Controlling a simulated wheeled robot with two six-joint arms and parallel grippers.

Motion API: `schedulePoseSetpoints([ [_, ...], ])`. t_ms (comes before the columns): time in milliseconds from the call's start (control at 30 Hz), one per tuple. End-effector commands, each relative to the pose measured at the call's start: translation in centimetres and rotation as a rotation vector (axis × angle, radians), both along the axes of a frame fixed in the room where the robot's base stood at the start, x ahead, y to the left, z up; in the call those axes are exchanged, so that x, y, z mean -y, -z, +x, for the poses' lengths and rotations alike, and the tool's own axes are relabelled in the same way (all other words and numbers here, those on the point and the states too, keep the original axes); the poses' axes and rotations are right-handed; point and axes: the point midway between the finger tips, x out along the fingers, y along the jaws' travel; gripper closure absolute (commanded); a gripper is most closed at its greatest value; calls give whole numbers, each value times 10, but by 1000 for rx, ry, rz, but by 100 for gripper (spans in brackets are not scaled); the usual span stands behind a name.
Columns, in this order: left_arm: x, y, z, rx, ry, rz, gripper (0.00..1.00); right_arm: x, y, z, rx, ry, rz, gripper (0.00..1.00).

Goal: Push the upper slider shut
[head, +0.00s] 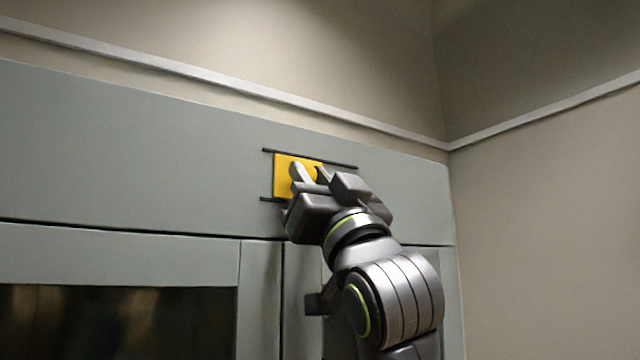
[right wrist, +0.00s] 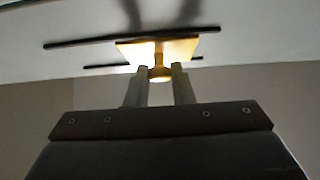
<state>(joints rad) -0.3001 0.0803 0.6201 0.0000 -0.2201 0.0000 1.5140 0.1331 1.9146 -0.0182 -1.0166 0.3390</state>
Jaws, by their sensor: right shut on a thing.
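The upper slider is a yellow plate (head: 282,178) between two dark rails on the upper grey panel in the head view. It sits toward the left end of the rails, and bare rail shows to its right. In the right wrist view the yellow plate (right wrist: 184,48) carries a knob (right wrist: 160,73). My right gripper (head: 308,174) is at the plate, with its fingers on either side of the knob, shut on it. The fingertips also show in the right wrist view (right wrist: 160,78). My right gripper and wrist hide the lower right of the plate and part of the lower rail. My left gripper is out of view.
The grey panel (head: 130,150) is flat and clear to the left of the slider. Below it are a grey-framed dark window (head: 120,318) and narrow grey uprights. A beige wall (head: 550,220) stands at the right, past the panel's end.

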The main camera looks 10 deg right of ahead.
Motion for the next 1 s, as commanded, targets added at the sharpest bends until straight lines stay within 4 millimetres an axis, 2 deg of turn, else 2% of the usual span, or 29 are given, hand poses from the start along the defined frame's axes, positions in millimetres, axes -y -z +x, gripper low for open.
schedulePoseSetpoints([
  [67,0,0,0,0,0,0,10,-1,1,0,-3,-4,-1,100],
  [100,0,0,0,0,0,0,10,-1,1,0,-3,-4,-1,74],
  [233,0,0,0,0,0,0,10,-1,1,0,-3,-4,-2,58],
  [500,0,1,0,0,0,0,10,0,1,0,-2,-1,-1,58],
  [633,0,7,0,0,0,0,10,2,8,-5,0,-2,-1,58],
  [767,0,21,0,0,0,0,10,6,24,-18,1,-2,0,58],
  [1000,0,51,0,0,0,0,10,18,61,-52,2,-3,-1,58],
])
